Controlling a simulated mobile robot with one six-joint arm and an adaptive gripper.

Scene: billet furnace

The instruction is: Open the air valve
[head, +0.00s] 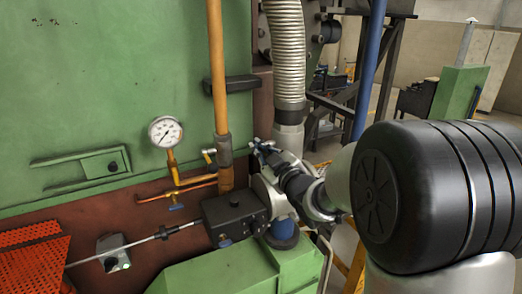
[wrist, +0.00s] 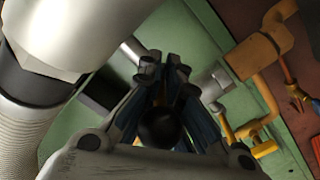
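The grey valve body (head: 268,192) sits on the large air pipe, below the ribbed flexible hose (head: 288,45), and is partly covered by my arm in the head view. My gripper (head: 263,148) is beside that pipe, level with the lower collar of the hose. In the wrist view its two fingers (wrist: 165,68) stand near each other with a narrow gap at the tips. A round black knob (wrist: 158,130) shows between the fingers, close to the palm. Whether the fingers press on it or on a lever behind it cannot be told.
A thin orange pipe (head: 217,65) and a pressure gauge (head: 166,131) stand left of my gripper against the green furnace wall (head: 100,70). A black actuator box (head: 235,213) with a rod sits below. The ribbed hose is close beside my gripper.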

